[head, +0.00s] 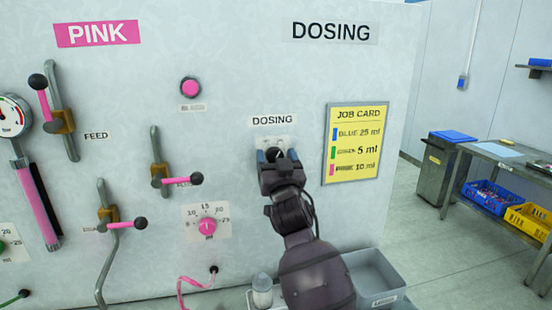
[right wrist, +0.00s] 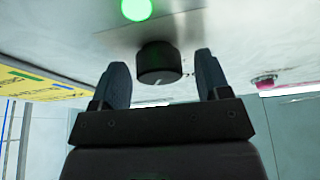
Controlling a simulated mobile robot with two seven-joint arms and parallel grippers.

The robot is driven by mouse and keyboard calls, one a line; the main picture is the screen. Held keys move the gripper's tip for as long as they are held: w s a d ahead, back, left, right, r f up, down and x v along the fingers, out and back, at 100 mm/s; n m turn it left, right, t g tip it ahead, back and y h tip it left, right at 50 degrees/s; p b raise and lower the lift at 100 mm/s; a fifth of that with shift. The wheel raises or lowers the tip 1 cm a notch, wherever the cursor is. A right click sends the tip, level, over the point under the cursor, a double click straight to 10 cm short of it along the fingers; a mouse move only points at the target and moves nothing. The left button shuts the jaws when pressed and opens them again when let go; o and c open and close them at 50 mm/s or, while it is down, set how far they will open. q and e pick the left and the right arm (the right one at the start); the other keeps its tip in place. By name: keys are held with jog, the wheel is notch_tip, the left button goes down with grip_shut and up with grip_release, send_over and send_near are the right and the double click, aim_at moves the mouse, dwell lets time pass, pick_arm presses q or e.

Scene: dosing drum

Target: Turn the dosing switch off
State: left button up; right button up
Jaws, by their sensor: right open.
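The dosing switch (right wrist: 160,63) is a dark round knob with a pale mark, on a metal plate on the panel. In the head view the switch (head: 275,153) is mostly hidden behind my right gripper (head: 273,156), below the DOSING label (head: 272,120). In the right wrist view my right gripper (right wrist: 160,80) is open, with one finger on each side of the knob and a visible gap to each. I cannot tell how deep the fingers reach around it. A lit green lamp (right wrist: 136,9) shows beside the knob. My left gripper is not in view.
A yellow job card (head: 355,143) hangs on the panel right of the switch. Pink-knobbed levers and a pink dial (head: 207,226) are to the left. A grey bin (head: 375,275) and a small clear bottle (head: 262,290) stand below. A workbench (head: 500,152) is farther right.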

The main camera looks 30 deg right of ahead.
jog(key=shift+c, duration=0.2)
jog(key=c, duration=0.9)
jog(key=shift+n+y, duration=0.4)
jog(key=shift+n, duration=0.1)
jog(key=n+y, duration=0.2)
jog(key=n, duration=0.3)
jog(key=n+y, duration=0.2)
jog(key=n, duration=0.3)
jog(key=n+g+y, duration=0.1)
jog(key=n+y, duration=0.1)
jog(key=n, duration=0.3)
jog(key=shift+y, duration=0.4)
jog(key=shift+f+n, duration=0.1)
jog(key=shift+n, duration=0.3)
jog(key=o, duration=0.9)
